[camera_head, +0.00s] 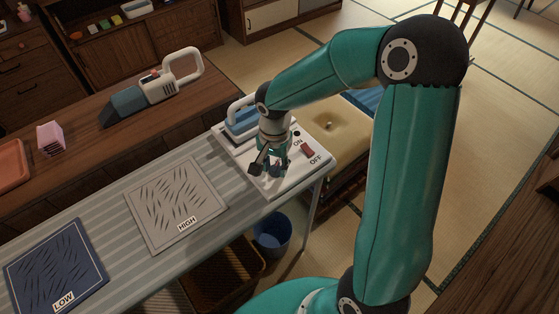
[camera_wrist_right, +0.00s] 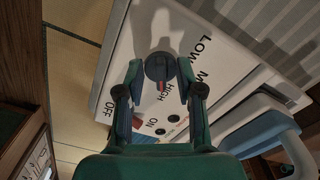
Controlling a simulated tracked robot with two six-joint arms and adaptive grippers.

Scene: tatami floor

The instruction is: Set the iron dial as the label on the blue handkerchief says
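The blue handkerchief (camera_head: 52,262) lies at the lower left of the board, with a label reading LOW. The iron's white base panel (camera_head: 262,182) is at the board's right end. In the right wrist view the dark round dial (camera_wrist_right: 160,66) has a red mark pointing down in the picture, beside the word HIGH. LOW and a word starting with M, partly hidden, are to its right. My right gripper (camera_wrist_right: 160,74) is open, with one finger on each side of the dial; it also shows over the panel in the head view (camera_head: 268,166). My left gripper is not visible.
A grey handkerchief (camera_head: 175,203) labelled HIGH lies mid-board. The blue iron (camera_head: 243,120) stands at the panel's back. A red switch (camera_head: 307,150) sits by ON and OFF. A handheld vacuum (camera_head: 150,92) lies on the wooden counter behind. A blue bin (camera_head: 273,232) stands below.

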